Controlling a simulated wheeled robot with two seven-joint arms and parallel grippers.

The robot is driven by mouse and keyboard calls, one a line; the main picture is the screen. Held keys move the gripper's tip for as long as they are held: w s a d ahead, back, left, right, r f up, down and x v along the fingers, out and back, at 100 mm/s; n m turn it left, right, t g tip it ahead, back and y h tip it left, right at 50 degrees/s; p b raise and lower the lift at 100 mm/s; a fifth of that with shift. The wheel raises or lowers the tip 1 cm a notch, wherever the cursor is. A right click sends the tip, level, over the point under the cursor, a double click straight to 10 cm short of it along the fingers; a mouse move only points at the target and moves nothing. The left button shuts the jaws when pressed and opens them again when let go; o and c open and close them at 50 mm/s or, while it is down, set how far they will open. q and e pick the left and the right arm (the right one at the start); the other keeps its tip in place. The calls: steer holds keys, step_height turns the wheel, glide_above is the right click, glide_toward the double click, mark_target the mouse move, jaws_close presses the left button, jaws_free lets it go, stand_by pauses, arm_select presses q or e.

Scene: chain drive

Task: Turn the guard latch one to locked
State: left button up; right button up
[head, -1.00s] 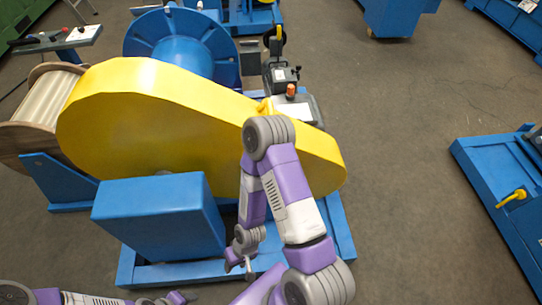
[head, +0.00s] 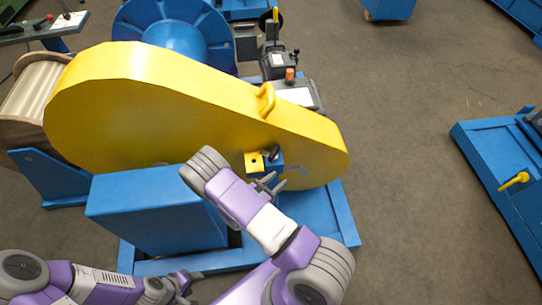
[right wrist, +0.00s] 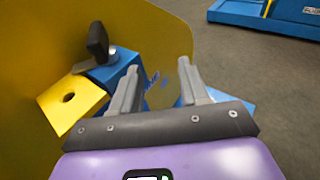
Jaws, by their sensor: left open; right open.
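The yellow guard (head: 150,100) is the large rounded cover of the drive. The guard latch (head: 273,155) is on its near face: a black handle (right wrist: 97,42) on a blue block (right wrist: 112,70). A yellow tab with a hole (head: 254,161) is beside the block; it also shows in the right wrist view (right wrist: 85,103). My right gripper (head: 272,183) is open and empty, just below the latch. In the right wrist view its fingers (right wrist: 158,82) are apart, right of the handle and not around it. My left gripper (head: 188,282) is open, low in front of the blue base.
A blue box (head: 155,215) stands left of the latch, near my right arm. A yellow grab handle (head: 266,100) rises from the guard's top edge. Another blue frame with a yellow lever (head: 514,181) is at the right. The floor between is clear.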

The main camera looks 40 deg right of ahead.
mark_target(269, 158)
steer(key=w+r+n+t, duration=0.1)
steer(key=w, duration=0.1)
steer(key=w+a+r+t, duration=0.1)
steer(key=w+t, duration=0.1)
steer(key=w+r+n+t, duration=0.1)
steer(key=w, duration=0.1)
steer(key=shift+a+n+t+h, duration=0.2)
steer(key=shift+n+t+h, duration=0.1)
steer(key=shift+h, duration=0.1)
steer(key=b+x, duration=0.1)
steer(key=x, duration=0.6)
steer(key=shift+d+b, duration=0.1)
steer(key=shift+b, duration=0.3)
jaws_close()
